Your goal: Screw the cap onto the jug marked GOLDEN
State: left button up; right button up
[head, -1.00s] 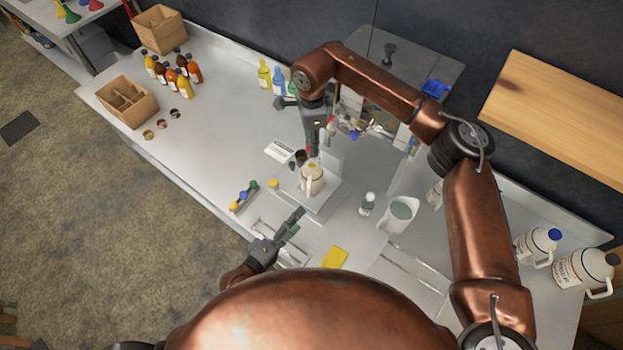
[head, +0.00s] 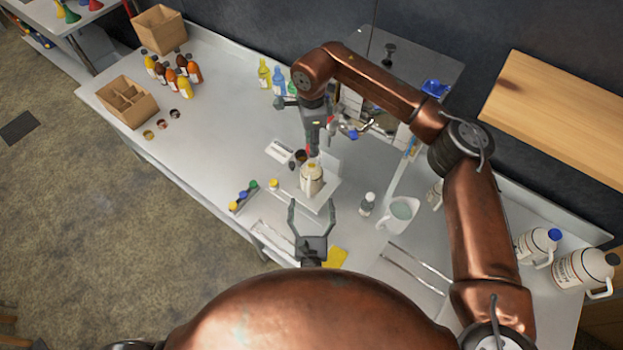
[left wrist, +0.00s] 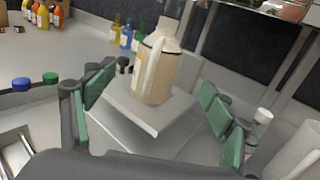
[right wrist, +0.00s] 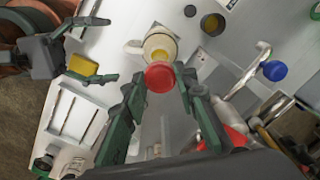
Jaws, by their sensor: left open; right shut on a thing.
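A cream jug with a side handle (head: 311,182) stands upright on a raised white plate (head: 327,198); it also shows in the left wrist view (left wrist: 158,72). I cannot read its label. My right gripper (head: 313,150) points down over the jug and is shut on a red cap (right wrist: 159,77). The cap is above or close to the jug's mouth (right wrist: 160,47); whether they touch I cannot tell. My left gripper (head: 309,208) is open and empty on the near side of the jug. In the left wrist view its green-padded fingers frame the jug without touching it.
A yellow cap (head: 273,184) and a row of coloured caps (head: 243,196) lie to the left. A small bottle (head: 367,204) and a white pitcher (head: 397,214) stand to the right. A yellow cloth (head: 335,257) lies near the front. The counter's left middle is clear.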

pick_arm(q)
jog(key=w, duration=1.2)
jog(key=c, duration=1.8)
pick_arm(e)
send_over(311, 164)
jog(key=shift+w+d+f, duration=0.1)
jog(key=shift+f, duration=2.4)
jog(key=shift+f, duration=0.9)
jog(key=shift+f, duration=0.55)
